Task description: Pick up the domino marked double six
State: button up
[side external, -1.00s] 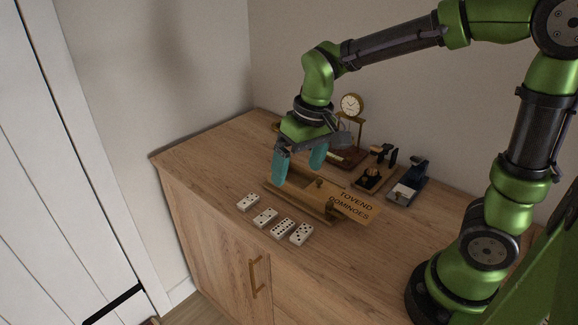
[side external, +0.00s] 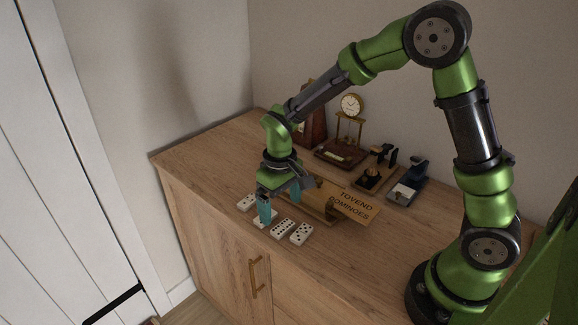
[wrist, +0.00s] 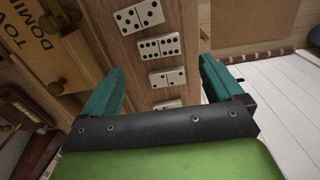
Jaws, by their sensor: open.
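Several white dominoes with black pips lie face up in a row near the cabinet top's front edge. The double six domino (side external: 283,228) appears to be third from the left in the side view. In the wrist view the double six (wrist: 160,46) is second from the top, with dense pips on both halves. My gripper (side external: 280,212) is open and empty, pointing down just above the row. Its teal fingers (wrist: 158,68) appear on either side of the row in the wrist view. In the side view one finger partly hides the second domino from the left.
A wooden box lettered DOMINOES (side external: 350,203) sits right behind the row. A clock (side external: 350,105) on a stand, a black holder (side external: 370,178) and a blue holder (side external: 408,190) stand farther back. The cabinet top (side external: 350,262) is clear at the front right.

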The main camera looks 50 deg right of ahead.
aim_at(283, 227)
jog(key=f, duration=0.5)
jog(key=shift+s+f, duration=0.25)
jog(key=shift+f, duration=0.15)
jog(key=c, duration=1.1)
jog(key=shift+r, duration=0.1)
